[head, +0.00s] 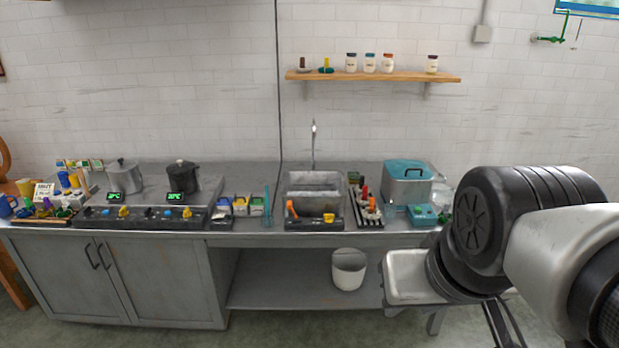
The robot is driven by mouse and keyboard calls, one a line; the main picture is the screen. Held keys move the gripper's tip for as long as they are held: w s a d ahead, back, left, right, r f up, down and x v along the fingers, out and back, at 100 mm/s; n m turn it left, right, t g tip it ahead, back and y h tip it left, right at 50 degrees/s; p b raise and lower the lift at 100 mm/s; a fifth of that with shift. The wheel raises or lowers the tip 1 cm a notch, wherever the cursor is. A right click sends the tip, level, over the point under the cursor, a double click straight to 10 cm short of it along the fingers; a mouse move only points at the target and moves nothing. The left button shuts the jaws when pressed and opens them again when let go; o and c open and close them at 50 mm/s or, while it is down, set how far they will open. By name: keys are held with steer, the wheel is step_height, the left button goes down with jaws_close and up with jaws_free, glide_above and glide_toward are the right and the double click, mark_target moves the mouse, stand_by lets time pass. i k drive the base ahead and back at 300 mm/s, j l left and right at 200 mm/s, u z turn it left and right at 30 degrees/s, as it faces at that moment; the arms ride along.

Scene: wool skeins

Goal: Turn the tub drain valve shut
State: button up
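A grey metal tub (314,181) is set in the counter at the middle, under a thin upright faucet (313,145). On the dark panel (312,225) at its front are an orange lever handle (291,209), standing up at the left, and a yellow knob (329,217) to its right. I cannot tell which of these is the drain valve, nor whether it is open or shut. The inside bottom of the tub is hard to make out. My arm fills the right side, well apart from the tub. My gripper does not clearly show.
A rack of small bottles (368,207) and a blue-lidded box (407,184) stand right of the tub. Two pots (124,176) stand on the left counter. A white bucket (349,270) is on the lower shelf. A wall shelf (373,76) holds jars.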

mark_target(328, 218)
steer(key=i+j, duration=0.25)
steer(key=i, duration=0.25)
steer(key=i+j, duration=0.25)
steer(key=i, duration=0.3)
steer(key=i+j, duration=0.2)
steer(key=i, duration=0.3)
steer(key=i+j, duration=0.25)
steer(key=i, duration=0.3)
steer(key=z, duration=0.05)
